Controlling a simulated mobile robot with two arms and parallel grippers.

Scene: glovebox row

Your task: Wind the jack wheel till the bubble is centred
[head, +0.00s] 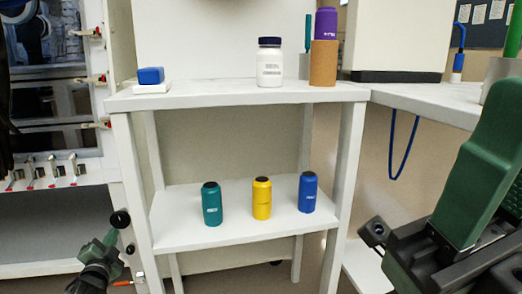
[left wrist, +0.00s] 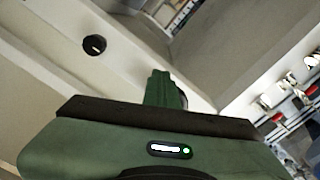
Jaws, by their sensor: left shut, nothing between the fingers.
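A black disc (head: 121,219) sits on the lower left leg of the white bench. In the left wrist view a black disc with a small pale slot (left wrist: 94,44) is on a pale beam; it may be the bubble level, but no bubble can be read. A smaller dark round part (head: 130,248), perhaps the jack wheel, is just below the disc. My left gripper (head: 110,237) is shut and empty beside these parts. Its green fingers (left wrist: 163,88) partly hide a dark round edge in the left wrist view; contact cannot be told.
The white bench (head: 225,96) carries a white jar (head: 270,62), a purple bottle on a cork block (head: 323,62) and a blue-topped white block (head: 150,78). Teal, yellow and blue bottles stand on its lower shelf (head: 180,237). My right arm fills the lower right.

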